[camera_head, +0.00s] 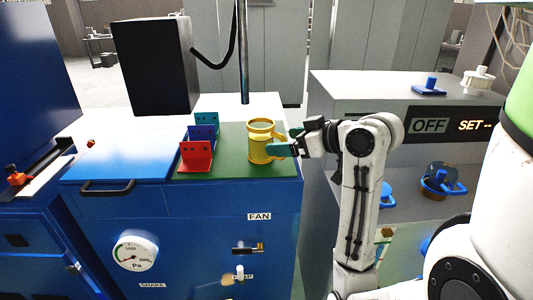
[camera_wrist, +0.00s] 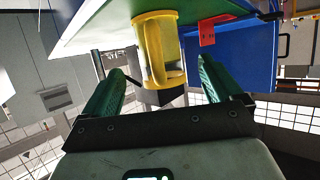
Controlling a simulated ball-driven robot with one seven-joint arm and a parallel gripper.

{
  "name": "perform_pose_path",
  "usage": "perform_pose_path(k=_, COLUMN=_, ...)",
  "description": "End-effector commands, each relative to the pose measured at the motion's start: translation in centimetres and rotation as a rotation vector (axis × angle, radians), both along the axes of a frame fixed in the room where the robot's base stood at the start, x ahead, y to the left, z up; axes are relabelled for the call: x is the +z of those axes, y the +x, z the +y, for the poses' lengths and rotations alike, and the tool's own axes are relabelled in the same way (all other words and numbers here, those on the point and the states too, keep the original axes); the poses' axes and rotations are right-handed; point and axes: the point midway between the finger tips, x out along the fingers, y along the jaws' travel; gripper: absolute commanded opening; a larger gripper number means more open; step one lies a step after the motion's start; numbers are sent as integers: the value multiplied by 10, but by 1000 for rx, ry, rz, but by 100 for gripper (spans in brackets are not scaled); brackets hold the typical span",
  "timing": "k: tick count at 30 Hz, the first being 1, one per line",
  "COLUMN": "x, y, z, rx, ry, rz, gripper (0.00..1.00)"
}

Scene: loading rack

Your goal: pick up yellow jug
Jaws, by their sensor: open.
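The yellow jug (camera_head: 260,145) stands upright on a green mat (camera_head: 222,164) on top of the blue cabinet. My gripper (camera_head: 287,143) is at the jug's right side in the head view, with its green fingers reaching toward it. In the wrist view the jug (camera_wrist: 157,48) lies ahead between the two open green fingers (camera_wrist: 160,80), with part of it near the level of the fingertips. The fingers are apart and do not visibly hold the jug. I cannot tell whether a finger touches it.
A red bracket (camera_head: 195,156), a blue one and a teal one stand left of the jug. A metal pole (camera_head: 243,60) hangs behind it, and a black box (camera_head: 152,65) is at back left. A grey console (camera_head: 350,95) stands right of the cabinet.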

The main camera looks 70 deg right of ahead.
Motion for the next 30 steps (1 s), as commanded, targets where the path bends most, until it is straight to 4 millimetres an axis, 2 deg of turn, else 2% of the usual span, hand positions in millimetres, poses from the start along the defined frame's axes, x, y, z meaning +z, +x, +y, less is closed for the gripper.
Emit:
perform_pose_path(k=5, x=-2, y=9, z=-3, rx=1, ry=3, rz=1, gripper=92)
perform_pose_path(k=13, x=-16, y=41, z=-14, rx=1, ry=3, rz=1, gripper=92)
perform_pose_path(k=23, x=-19, y=47, z=-16, rx=0, ry=1, rz=1, gripper=92)
perform_pose_path(k=30, x=-19, y=47, z=-16, rx=0, ry=1, rz=0, gripper=69)
